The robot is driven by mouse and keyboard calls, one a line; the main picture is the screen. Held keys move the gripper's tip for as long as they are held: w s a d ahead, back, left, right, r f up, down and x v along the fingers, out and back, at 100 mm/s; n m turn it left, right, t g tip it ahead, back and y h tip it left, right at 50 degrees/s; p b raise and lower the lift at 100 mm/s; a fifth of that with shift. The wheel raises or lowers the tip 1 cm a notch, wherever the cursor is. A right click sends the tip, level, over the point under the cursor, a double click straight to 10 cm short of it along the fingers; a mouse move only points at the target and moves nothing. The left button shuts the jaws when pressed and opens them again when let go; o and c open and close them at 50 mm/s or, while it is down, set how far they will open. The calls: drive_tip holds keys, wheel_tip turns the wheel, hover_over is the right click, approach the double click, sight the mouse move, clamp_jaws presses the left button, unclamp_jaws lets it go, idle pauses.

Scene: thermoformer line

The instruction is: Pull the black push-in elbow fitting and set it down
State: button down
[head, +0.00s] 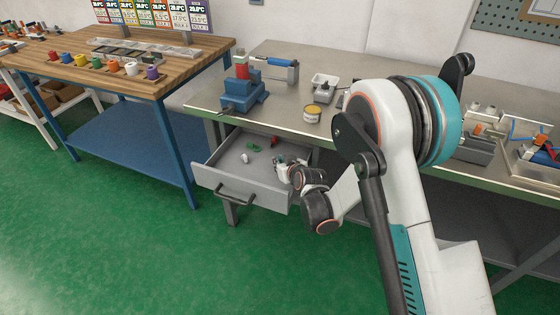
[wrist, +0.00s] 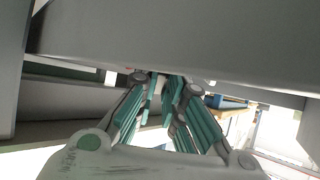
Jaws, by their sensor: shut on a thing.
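My gripper (head: 281,162) is low inside the open grey drawer (head: 222,178), toward its right side. In the wrist view my gripper (wrist: 164,80) has its teal-padded fingers drawn together at the tips. They are shut on a small dark piece, which fits the black push-in elbow fitting, but the fingers hide nearly all of it and its shape cannot be told. In the head view the fitting cannot be made out at my gripper.
The drawer also holds a green piece (head: 254,147), a white piece (head: 245,158) and a red piece (head: 275,141). Grey panels lie close around my gripper in the wrist view.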

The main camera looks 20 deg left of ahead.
drive_tip(key=shift+f, duration=0.4)
drive_tip(key=c, duration=1.6)
unclamp_jaws()
drive_tip(key=shift+s+d+r, duration=0.1)
drive_tip(key=v, duration=1.1)
drive_tip(key=shift+s+d+r, duration=0.15)
drive_tip(key=shift+s+r, duration=0.05)
drive_tip(key=shift+s, duration=0.05)
